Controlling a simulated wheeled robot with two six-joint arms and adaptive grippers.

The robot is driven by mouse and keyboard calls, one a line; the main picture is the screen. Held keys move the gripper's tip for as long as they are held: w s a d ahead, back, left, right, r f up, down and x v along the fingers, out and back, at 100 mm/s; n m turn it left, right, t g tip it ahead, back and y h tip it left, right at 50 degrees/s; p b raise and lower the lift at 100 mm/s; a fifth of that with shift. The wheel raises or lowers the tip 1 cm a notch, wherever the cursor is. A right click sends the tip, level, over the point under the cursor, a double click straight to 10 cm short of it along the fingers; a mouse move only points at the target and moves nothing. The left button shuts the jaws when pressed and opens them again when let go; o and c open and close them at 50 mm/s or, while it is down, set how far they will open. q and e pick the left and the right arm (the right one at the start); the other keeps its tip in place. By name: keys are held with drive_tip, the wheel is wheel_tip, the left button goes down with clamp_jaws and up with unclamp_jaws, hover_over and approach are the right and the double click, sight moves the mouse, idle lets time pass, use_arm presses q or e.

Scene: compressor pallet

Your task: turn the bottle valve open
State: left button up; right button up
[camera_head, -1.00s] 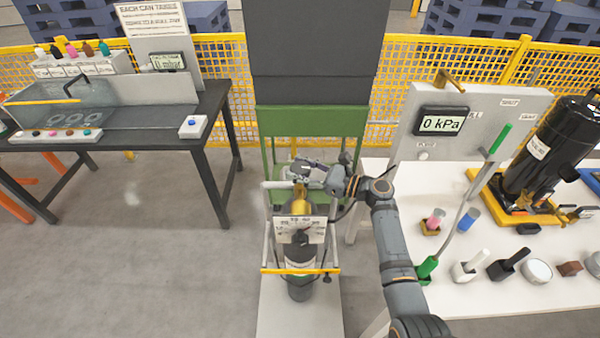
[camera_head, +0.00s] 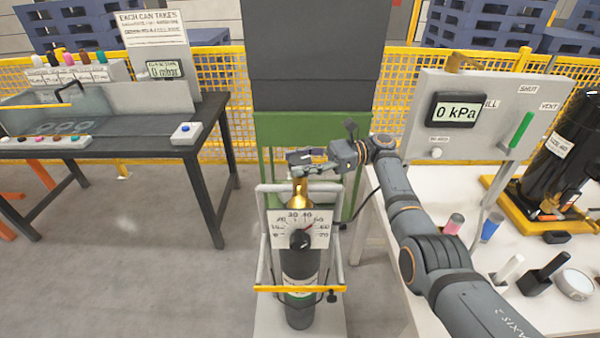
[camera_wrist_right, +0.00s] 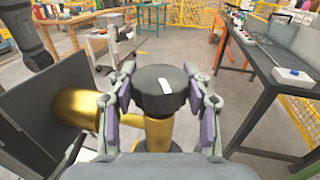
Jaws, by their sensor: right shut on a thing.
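The gas bottle (camera_head: 300,268) stands upright in its trolley, with a brass valve body (camera_head: 300,194) on top and a white dial plate (camera_head: 287,237) in front. In the right wrist view the valve's dark round knob (camera_wrist_right: 158,92) sits on a brass stem (camera_wrist_right: 158,133) and bears a white mark. My right gripper (camera_head: 310,161) is at the top of the valve, and its fingers (camera_wrist_right: 163,84) are shut on opposite sides of the knob. In the head view the gripper mostly hides the knob. My left gripper is not in view.
The trolley's frame (camera_head: 259,235) rises around the bottle. On the right, a white table carries a 0 kPa gauge panel (camera_head: 482,112) with a green lever (camera_head: 521,130), and a black compressor (camera_head: 568,150). A dark bench (camera_head: 212,125) stands left. Floor between bench and trolley is clear.

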sight(299, 159)
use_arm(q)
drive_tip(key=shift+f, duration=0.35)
use_arm(e)
drive_tip(key=shift+f, duration=0.1)
drive_tip(key=o, duration=1.2)
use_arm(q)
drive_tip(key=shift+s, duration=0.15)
use_arm(e)
drive_tip(key=shift+r, duration=0.35)
wheel_tip(299, 159, up, 9)
drive_tip(key=shift+r, duration=0.2)
